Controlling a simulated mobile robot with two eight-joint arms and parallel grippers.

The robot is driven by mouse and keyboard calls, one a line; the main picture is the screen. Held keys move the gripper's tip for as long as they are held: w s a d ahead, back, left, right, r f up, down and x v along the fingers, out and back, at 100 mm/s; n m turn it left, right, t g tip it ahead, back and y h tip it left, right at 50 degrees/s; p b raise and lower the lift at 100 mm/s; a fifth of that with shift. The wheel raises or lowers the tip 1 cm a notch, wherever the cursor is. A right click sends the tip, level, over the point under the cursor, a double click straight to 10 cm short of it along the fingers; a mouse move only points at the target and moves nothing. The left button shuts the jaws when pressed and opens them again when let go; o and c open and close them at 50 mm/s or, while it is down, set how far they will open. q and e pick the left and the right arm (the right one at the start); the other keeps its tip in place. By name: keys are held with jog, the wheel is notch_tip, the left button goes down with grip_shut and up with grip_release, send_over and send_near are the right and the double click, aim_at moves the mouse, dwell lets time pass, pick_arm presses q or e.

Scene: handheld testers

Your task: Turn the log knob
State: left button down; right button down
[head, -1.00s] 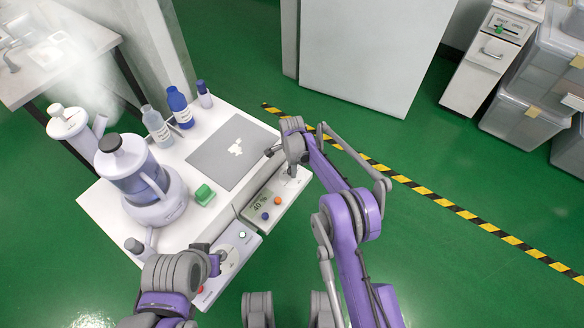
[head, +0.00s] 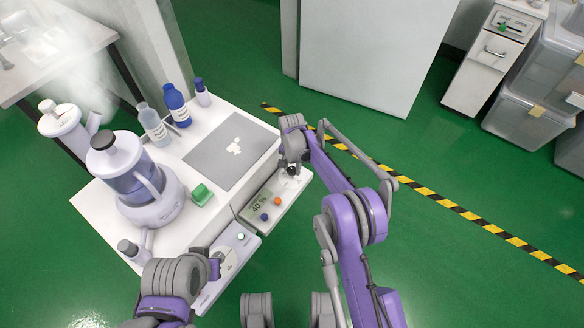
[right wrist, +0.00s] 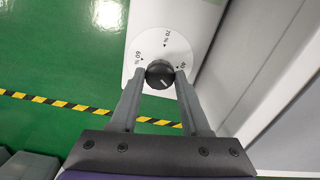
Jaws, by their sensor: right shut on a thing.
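A grey handheld tester (head: 270,200) with a display reading about 40 %, an orange button and a blue button lies along the front right edge of the white table. Its black round knob (right wrist: 159,75) sits on a white dial (right wrist: 163,48) marked 60 % and 70 %, with another mark partly hidden. My right gripper (right wrist: 160,77) is shut on this knob, one finger on each side; it also shows in the head view (head: 291,170). My left gripper (head: 216,267) is at a second tester (head: 234,240) with a green button; its fingers are too small to read.
A grey mat (head: 232,150) lies on the white table (head: 95,205). A purple-and-white jug appliance (head: 145,190), bottles (head: 176,105) and a green block (head: 201,195) stand left of the testers. Green floor with a striped tape (head: 440,200) is open to the right.

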aim_at(292, 170)
jog(key=n, duration=0.3)
jog(key=shift+n, duration=2.2)
jog(key=shift+c, duration=1.9)
grip_release()
notch_tip(292, 170, up, 11)
jog(key=p, duration=0.2)
